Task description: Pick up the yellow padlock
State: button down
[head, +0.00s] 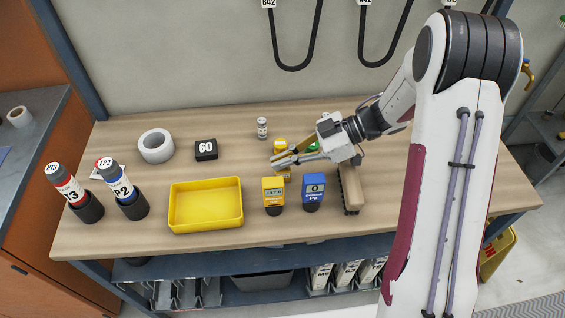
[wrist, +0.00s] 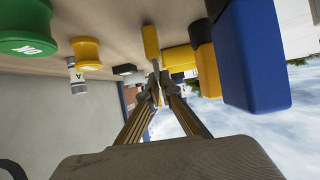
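My gripper (head: 274,162) is low over the middle of the table, behind the yellow meter. In the wrist view, which is upside down, its two fingers (wrist: 157,85) converge with a narrow gap. A slim yellow body (wrist: 150,40), which looks like the yellow padlock, is just beyond the fingertips, in line with the gap. Its shackle end is at or between the tips. I cannot tell whether they press on it. In the head view the gripper hides most of this spot.
The yellow meter (head: 274,190) and blue meter (head: 313,190) stand close in front. A yellow spool-shaped item (head: 281,144) and a green one (wrist: 30,25) are behind. A vial (head: 262,128), black block (head: 206,149) and yellow tray (head: 206,226) lie left. Bare wood is left of the gripper.

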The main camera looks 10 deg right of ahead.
jog(key=shift+r, duration=4.7)
